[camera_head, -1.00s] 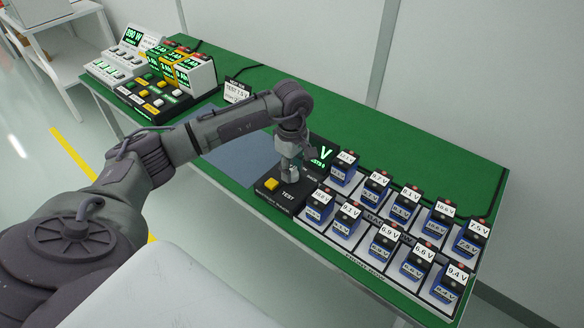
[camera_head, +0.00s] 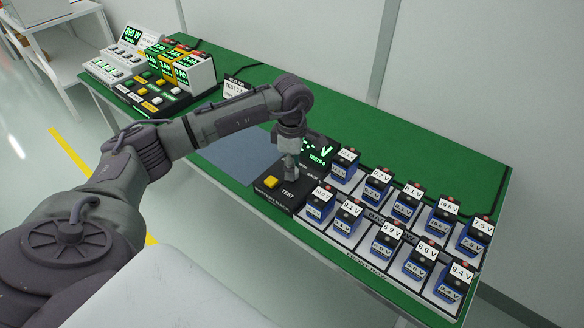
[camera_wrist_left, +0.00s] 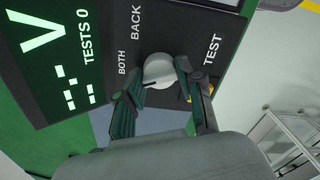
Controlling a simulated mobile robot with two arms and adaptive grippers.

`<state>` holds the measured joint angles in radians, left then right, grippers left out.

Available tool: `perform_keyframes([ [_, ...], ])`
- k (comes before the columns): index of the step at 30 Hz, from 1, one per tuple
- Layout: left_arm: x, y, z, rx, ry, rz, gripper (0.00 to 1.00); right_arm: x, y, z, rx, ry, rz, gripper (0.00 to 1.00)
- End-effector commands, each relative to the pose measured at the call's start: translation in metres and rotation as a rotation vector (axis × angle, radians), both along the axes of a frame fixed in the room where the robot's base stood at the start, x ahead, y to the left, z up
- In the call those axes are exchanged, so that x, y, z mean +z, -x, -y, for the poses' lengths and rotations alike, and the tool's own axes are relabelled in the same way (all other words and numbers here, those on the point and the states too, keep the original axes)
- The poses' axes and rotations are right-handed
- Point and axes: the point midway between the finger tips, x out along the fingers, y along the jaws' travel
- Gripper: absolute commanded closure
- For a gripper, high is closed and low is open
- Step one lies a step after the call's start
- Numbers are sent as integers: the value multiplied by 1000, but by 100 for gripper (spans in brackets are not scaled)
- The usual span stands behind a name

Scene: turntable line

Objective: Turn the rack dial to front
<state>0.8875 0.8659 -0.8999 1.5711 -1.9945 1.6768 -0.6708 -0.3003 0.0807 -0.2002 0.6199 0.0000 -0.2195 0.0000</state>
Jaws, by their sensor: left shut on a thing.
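The rack dial is a pale round knob (camera_wrist_left: 160,70) on a black tester box (camera_head: 264,196). In the left wrist view the labels BOTH and BACK show beside it; no FRONT label shows. My left gripper (camera_wrist_left: 158,92) has its two fingers on either side of the knob and is shut on it. In the head view the left gripper (camera_head: 291,176) points down at the box and hides most of the dial. A dark line shows on the knob, but its exact direction is hard to tell. My right gripper is not in view.
A yellow TEST button (camera_head: 271,182) sits on the box close to the gripper. A green display (camera_head: 318,151) reads dashes, V and TESTS 0. Several labelled batteries (camera_head: 391,229) stand in two rows at the right. A grey-blue mat (camera_head: 235,158) lies clear at the left.

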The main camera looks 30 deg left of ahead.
Motion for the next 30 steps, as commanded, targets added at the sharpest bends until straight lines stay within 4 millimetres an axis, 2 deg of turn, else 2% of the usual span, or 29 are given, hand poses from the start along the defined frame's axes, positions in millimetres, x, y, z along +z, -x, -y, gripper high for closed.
perform_keyframes([
  [6,-1,0,-1,183,-1,2,98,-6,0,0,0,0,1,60],
  [15,0,0,-1,364,-1,2,98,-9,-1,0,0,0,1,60],
  [30,1,0,-1,449,-1,2,98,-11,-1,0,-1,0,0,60],
])
